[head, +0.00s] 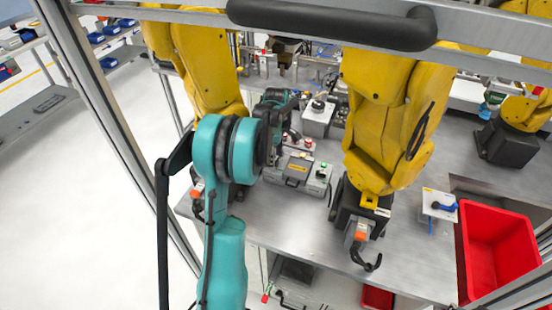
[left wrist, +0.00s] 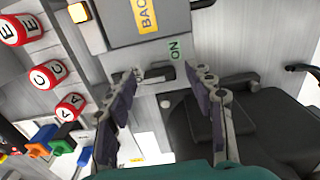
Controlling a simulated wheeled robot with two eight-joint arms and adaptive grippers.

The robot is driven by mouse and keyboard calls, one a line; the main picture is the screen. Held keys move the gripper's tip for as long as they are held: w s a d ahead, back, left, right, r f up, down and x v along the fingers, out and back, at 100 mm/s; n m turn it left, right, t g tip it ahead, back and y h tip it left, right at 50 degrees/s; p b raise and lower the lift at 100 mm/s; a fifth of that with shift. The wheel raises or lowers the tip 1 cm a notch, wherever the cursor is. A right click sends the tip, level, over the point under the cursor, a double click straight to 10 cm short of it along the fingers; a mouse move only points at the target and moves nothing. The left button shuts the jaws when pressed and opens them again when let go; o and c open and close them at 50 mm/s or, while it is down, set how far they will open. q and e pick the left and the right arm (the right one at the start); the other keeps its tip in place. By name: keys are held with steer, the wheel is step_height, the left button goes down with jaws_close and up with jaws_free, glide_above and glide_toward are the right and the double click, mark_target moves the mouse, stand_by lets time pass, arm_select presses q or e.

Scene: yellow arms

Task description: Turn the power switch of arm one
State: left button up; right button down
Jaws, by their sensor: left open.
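In the left wrist view, a black switch handle (left wrist: 157,75) sits on a grey panel (left wrist: 112,62) beside a green "ON" mark. My left gripper (left wrist: 172,76) is open. Its two fingers are spread apart, with the handle showing between the tips, nearer the left finger. I cannot tell whether the left finger touches it. In the head view, my teal left arm reaches over the bench, and its dark gripper (head: 279,101) is partly hidden behind the arm's round joint. The switch cannot be made out there. My right gripper is not in view.
Red lettered knobs (left wrist: 48,75) and a yellow-labelled box (left wrist: 140,18) flank the switch. Yellow robot arms (head: 392,110) stand on the metal bench (head: 300,228). A grey box with buttons (head: 297,172) lies between them. A red bin (head: 498,245) is at right.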

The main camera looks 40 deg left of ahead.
arm_select(q)
steer(key=c, duration=1.2)
steer(key=shift+o, duration=0.4)
steer(key=shift+m, duration=0.4)
steer(key=m, duration=0.3)
steer(key=shift+m+p, duration=0.3)
steer(key=shift+m, duration=0.1)
steer(key=m, duration=0.9)
steer(key=shift+d+p, duration=0.1)
steer(key=shift+p, duration=0.25)
steer(key=m, duration=0.4)
steer(key=shift+m, duration=0.3)
